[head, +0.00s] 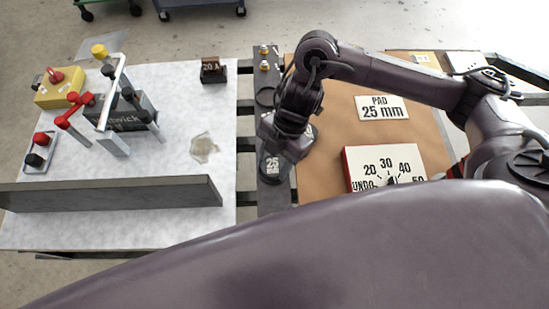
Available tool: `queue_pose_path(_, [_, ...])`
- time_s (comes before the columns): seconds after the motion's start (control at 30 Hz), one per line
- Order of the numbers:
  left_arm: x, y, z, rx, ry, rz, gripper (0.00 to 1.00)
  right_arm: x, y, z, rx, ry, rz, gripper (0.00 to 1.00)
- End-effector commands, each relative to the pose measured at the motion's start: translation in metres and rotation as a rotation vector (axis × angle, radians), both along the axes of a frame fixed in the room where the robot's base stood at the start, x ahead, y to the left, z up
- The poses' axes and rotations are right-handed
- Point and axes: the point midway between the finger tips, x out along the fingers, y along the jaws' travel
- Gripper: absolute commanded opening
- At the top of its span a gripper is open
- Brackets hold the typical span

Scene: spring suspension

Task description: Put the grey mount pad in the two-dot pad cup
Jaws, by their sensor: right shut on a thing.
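My right gripper (286,145) comes in from the right and points down over the dark rail between the two work surfaces. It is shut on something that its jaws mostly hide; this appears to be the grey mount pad. A dark grey round piece marked "25" (273,167) shows just below the jaws; I cannot tell whether it is the pad or a cup under it. A dark round ring (265,97) lies on the rail farther back. No two-dot mark can be made out. My left gripper is not in view.
A pale table (210,110) at left carries a grey clamp fixture (125,115), a yellow box with a red button (60,88) and a "20 A" block (213,70).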

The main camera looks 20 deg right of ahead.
Motion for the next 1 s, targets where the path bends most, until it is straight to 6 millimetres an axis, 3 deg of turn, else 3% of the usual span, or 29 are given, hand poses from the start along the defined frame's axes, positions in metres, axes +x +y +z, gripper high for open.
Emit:
queue_pose_path(0.87, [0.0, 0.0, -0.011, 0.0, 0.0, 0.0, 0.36, -0.001, 0.0, -0.021, -0.003, 0.004, -0.002, 0.22])
queue_pose_path(0.9, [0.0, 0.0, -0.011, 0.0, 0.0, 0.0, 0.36, -0.001, 0.0, -0.021, -0.003, 0.004, -0.002, 0.5])
queue_pose_path(1.0, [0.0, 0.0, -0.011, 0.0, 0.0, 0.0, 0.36, -0.002, 0.0, -0.021, -0.003, 0.004, -0.002, 0.63])
